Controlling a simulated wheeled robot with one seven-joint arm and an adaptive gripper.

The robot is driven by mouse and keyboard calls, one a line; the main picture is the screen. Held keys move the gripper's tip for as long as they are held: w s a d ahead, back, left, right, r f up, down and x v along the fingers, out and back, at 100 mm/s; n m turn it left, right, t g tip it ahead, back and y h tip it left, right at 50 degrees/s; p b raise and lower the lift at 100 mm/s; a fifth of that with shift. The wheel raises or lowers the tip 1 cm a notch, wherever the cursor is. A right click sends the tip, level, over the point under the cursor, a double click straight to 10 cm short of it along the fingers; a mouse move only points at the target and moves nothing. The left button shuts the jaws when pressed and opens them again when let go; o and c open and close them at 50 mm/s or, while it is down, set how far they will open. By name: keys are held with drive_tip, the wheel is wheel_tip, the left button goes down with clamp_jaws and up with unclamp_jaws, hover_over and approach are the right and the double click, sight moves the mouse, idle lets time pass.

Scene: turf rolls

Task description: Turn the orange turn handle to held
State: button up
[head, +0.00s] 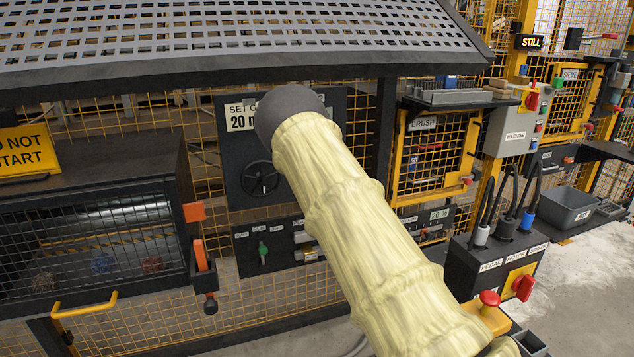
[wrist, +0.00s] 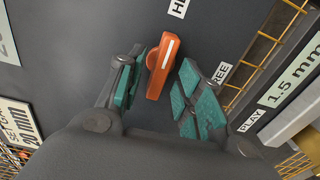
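The orange turn handle (wrist: 160,68) shows in the wrist view on a dark panel (wrist: 70,50). It is a short bar with a white line along its upper part. The line points up and slightly right, towards a white label starting with "H" (wrist: 178,8) that is cut off by the edge. A label (wrist: 221,73) partly hidden by the right finger reads "REE". My gripper (wrist: 161,72) is open, with one teal-padded finger on each side of the handle. Small gaps show; contact is not clear. In the head view, my arm hides the handle and gripper.
In the head view, a black dial (head: 261,178) and a lower panel with a green knob (head: 263,250) are left of my arm. A dark mesh-fronted box (head: 90,250) stands at left, with an orange lever (head: 200,254). A control box with a red button (head: 489,298) stands right.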

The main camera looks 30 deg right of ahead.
drive_tip(key=v, duration=1.1)
drive_tip(key=shift+s, duration=0.4)
drive_tip(key=shift+a, duration=0.15)
drive_tip(key=s+a+f+m+g+p, duration=0.25)
drive_tip(key=s+a+f, duration=0.25)
drive_tip(key=s+f, duration=0.3)
drive_tip(key=s+a+f+m+g+y+p, duration=0.1)
drive_tip(key=s+a+f+m+g+p, duration=0.1)
drive_tip(key=s+a+f+m+g, duration=0.45)
drive_tip(key=s+a+f+p, duration=0.2)
drive_tip(key=s+a+f, duration=0.1)
drive_tip(key=s+f, duration=0.65)
drive_tip(key=s+a+f+m+g+y+p, duration=0.1)
drive_tip(key=s+a+m+g, duration=0.1)
drive_tip(key=s+a, duration=0.4)
drive_tip(key=s+a+f+m+g+y+p, duration=0.1)
drive_tip(key=s+a, duration=0.5)
drive_tip(key=s, duration=0.8)
drive_tip(key=s+a+f+m+g+y+p, duration=0.1)
drive_tip(key=s+a+g, duration=0.4)
drive_tip(key=s, duration=0.5)
wheel_tip(320, 180, down, 2)
drive_tip(key=a+m+p, duration=0.1)
drive_tip(key=m, duration=0.1)
drive_tip(key=shift+a+m+g, duration=0.3)
drive_tip(key=shift+m, duration=0.1)
drive_tip(key=shift+f, duration=0.15)
